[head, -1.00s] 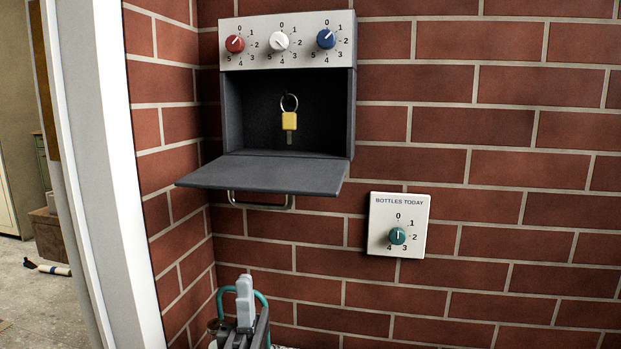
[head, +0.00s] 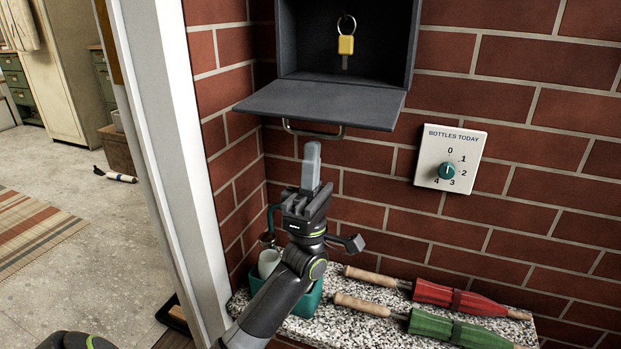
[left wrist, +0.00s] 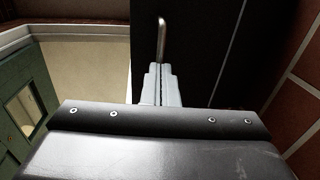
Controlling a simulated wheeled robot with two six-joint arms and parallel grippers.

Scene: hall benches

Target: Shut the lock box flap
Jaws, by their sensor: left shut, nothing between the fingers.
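The lock box (head: 345,38) is a dark grey box on the brick wall at the top of the head view. Its flap (head: 322,104) hangs open, folded down and sticking out about level, with a metal handle (head: 313,131) on its underside. A key with a yellow tag (head: 346,44) hangs inside. My left gripper (head: 312,150) points up just below the flap and handle, apart from them as far as I can tell. It is shut and empty. In the left wrist view its fingers (left wrist: 161,84) point toward the flap's underside (left wrist: 200,50) and the handle (left wrist: 162,35). My right gripper is not in view.
A "bottles today" dial plate (head: 450,157) is on the wall to the right. Below, a speckled ledge (head: 378,325) holds a red umbrella (head: 460,297), a green umbrella (head: 455,330) and a teal caddy (head: 303,300). A white door frame (head: 165,150) stands left.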

